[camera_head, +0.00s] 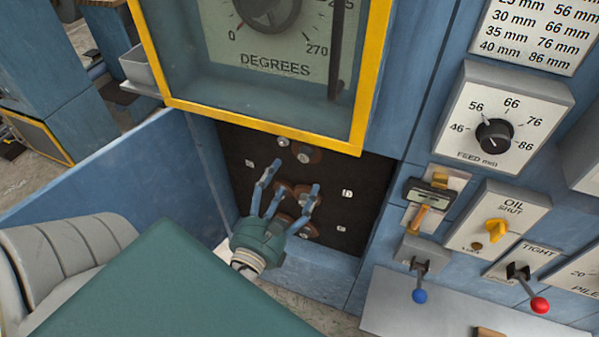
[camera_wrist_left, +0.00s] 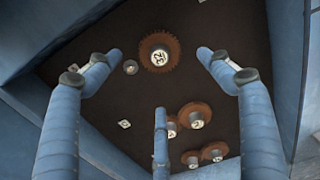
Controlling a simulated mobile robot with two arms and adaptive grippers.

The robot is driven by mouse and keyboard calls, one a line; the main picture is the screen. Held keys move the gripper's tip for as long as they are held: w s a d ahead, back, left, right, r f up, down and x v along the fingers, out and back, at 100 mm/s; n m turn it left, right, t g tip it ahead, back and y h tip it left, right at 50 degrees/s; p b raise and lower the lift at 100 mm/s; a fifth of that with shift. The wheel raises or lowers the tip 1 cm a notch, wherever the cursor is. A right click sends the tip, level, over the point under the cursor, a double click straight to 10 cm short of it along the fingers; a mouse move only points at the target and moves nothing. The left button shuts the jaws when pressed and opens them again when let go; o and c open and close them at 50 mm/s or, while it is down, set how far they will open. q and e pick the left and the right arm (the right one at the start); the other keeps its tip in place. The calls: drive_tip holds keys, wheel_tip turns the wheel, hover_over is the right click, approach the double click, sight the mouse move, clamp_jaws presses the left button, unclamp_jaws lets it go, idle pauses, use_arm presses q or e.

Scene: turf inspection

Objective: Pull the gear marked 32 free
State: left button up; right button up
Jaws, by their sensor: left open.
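The gear marked 32 (camera_wrist_left: 159,53) is a rusty brown toothed disc with a pale numbered hub, on the dark back wall of the recess. In the left wrist view it sits high, between the tips of my left gripper's fingers (camera_wrist_left: 155,85). The fingers are spread open and appear apart from it, with nothing held. In the head view my left gripper (camera_head: 287,193) reaches into the open recess from below. Its fingers partly cover the gears there, so I cannot read the 32 in that view. My right gripper is not in view.
Other rusty gears (camera_wrist_left: 197,116) sit lower in the wrist view. A yellow-framed dial window (camera_head: 265,118) overhangs the recess (camera_head: 365,215). A blue panel (camera_head: 150,165) stands at its left. Blue-knobbed (camera_head: 419,295) and red-knobbed (camera_head: 540,305) levers and a feed dial (camera_head: 494,135) are at right.

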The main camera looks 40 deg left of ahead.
sight(303, 158)
use_arm(q)
drive_tip(key=p+x, duration=0.3)
drive_tip(key=x, duration=0.6)
drive_tip(key=shift+w+r, duration=0.1)
drive_tip(key=shift+w, duration=0.05)
drive_tip(key=shift+w+a, duration=0.15)
drive_tip(key=shift+w, duration=0.5)
drive_tip(key=shift+c, duration=0.5)
drive_tip(key=c, duration=1.3)
drive_tip(key=o, duration=0.6)
drive_tip(key=c, duration=0.4)
